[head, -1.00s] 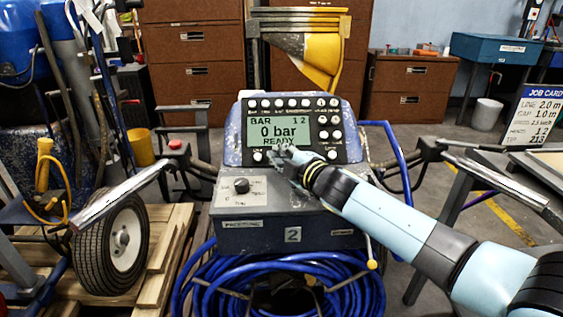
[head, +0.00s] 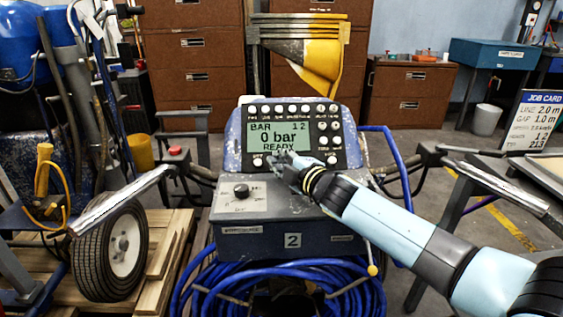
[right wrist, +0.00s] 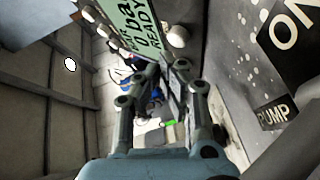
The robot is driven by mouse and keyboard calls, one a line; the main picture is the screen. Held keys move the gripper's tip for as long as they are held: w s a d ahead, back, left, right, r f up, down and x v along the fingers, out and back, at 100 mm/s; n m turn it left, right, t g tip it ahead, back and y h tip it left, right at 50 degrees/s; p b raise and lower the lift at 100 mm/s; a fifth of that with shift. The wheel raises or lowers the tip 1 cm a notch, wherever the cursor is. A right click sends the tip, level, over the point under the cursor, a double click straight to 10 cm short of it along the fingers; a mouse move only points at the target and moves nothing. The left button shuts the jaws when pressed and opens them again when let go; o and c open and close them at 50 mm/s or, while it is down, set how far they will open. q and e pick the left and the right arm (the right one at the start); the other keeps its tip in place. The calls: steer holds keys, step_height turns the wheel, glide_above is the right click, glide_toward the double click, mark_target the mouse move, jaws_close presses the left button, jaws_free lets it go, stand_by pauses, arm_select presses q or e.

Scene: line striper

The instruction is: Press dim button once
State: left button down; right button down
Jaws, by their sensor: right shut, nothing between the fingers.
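The control panel (head: 343,126) of the line striper has several white round buttons along its top, right side and lower edge. Their labels are too small to read, so I cannot tell which is the dim button. Contact with the panel cannot be told. In the right wrist view, the shut fingers (right wrist: 165,65) lie just below the screen (right wrist: 137,27). My left gripper is out of view.
A knob (head: 241,191) sits on the grey box below the panel, near a PUMP label (right wrist: 275,113). A blue hose coil (head: 280,285) hangs beneath. Handlebars (head: 125,198) extend at both sides. A job card (head: 533,120) stands at right.

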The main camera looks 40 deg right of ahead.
steer(key=shift+f, duration=0.1)
stand_by(0.4)
steer(key=shift+w+d+f, duration=0.2)
steer(key=shift+w, duration=0.05)
steer(key=shift+w+d+f+b, duration=0.1)
steer(key=shift+w+f+b, duration=0.2)
steer(key=shift+b, duration=0.25)
stand_by(0.5)
steer(key=shift+s+d+f, duration=0.1)
steer(key=shift+f, duration=0.2)
stand_by(0.6)
steer(key=shift+s, duration=0.1)
steer(key=shift+s+r, duration=0.2)
steer(key=shift+r, duration=0.05)
steer(key=shift+s+r+p, duration=0.2)
steer(key=shift+r+p, duration=0.05)
steer(key=shift+p, duration=0.05)
steer(key=shift+a+r, duration=0.1)
steer(key=shift+a, duration=0.1)
